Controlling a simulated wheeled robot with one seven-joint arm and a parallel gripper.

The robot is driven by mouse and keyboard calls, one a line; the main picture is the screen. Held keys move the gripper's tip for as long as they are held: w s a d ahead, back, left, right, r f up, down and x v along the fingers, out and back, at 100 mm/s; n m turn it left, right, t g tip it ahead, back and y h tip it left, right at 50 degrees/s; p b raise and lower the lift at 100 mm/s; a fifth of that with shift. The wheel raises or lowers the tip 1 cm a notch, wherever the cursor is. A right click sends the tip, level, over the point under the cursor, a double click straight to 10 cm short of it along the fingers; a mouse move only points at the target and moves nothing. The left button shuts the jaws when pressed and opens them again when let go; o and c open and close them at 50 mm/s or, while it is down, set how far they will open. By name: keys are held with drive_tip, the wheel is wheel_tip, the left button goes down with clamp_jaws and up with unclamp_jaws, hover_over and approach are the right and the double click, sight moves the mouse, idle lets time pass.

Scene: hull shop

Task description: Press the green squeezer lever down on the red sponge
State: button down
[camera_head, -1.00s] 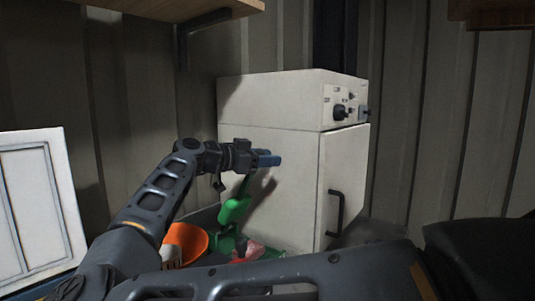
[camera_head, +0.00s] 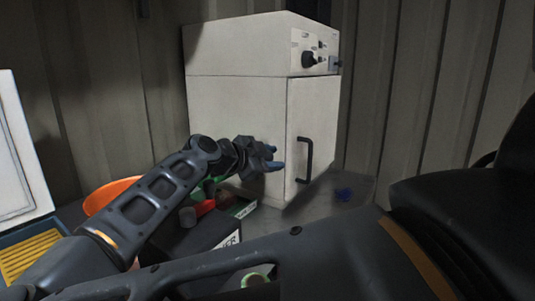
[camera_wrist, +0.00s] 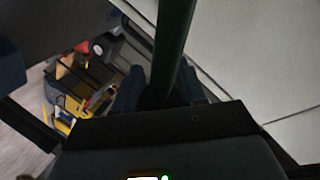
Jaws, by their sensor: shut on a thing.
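My gripper (camera_head: 272,158) is in front of the white cabinet's left face, its blue fingertips pointing right. In the wrist view, a dark green bar, the squeezer lever (camera_wrist: 174,35), runs between the two fingers (camera_wrist: 160,92), and the gripper is shut on it. In the head view my arm hides most of the green squeezer (camera_head: 207,188); only bits of green show behind the wrist. A small red patch, seemingly the red sponge (camera_head: 205,208), shows just below the green. Whether the lever touches it is hidden.
The white cabinet (camera_head: 235,110) with a black handle stands close behind my gripper. An orange bowl (camera_head: 105,194) is left of my forearm. A dark labelled box (camera_head: 215,238) lies in front. A yellow slatted thing (camera_head: 30,254) is at lower left.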

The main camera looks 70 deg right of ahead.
idle(0.3)
drive_tip(key=c, duration=0.7)
unclamp_jaws()
drive_tip(key=shift+c, duration=0.2)
drive_tip(key=shift+w, duration=0.1)
drive_tip(key=b+v, duration=0.1)
drive_tip(key=v, duration=0.6)
drive_tip(key=shift+a, duration=0.35)
drive_tip(key=shift+w, duration=0.15)
drive_tip(key=shift+r, duration=0.1)
